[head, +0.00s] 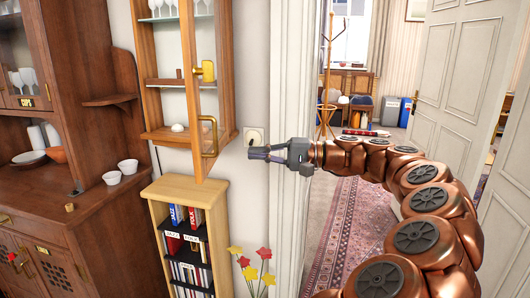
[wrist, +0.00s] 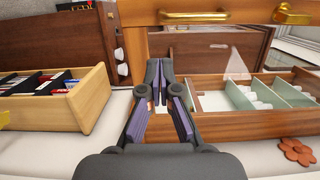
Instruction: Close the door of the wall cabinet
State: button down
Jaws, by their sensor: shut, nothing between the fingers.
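The wall cabinet (head: 163,137) hangs on the wall in the head view, a wooden case with shelves. Its glazed door (head: 196,115) stands open, swung out from the case. A brass handle (head: 208,137) is on the door frame; a second brass fitting (head: 205,71) sits above it. My gripper (head: 255,153) is shut and empty, to the right of the door and apart from it in the picture. In the wrist view my gripper (wrist: 155,100) points toward the cabinet, with a brass handle (wrist: 193,15) at the top edge. Whether the fingers touch the door frame cannot be told.
A low bookcase (head: 166,200) with books stands below the cabinet. A dark wooden dresser (head: 60,215) with cups is at the left. Red and yellow flowers (head: 262,268) stand by the door jamb. An open white room door (head: 455,90) and a patterned rug (head: 345,235) lie to the right.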

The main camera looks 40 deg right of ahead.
aim_at(206, 152)
jog(key=p+x, duration=0.1)
jog(key=x, duration=0.7)
jog(key=shift+w+a+p, duration=0.15)
jog(key=shift+a+p, duration=0.05)
jog(key=shift+p, duration=0.15)
jog(key=shift+x, duration=0.8)
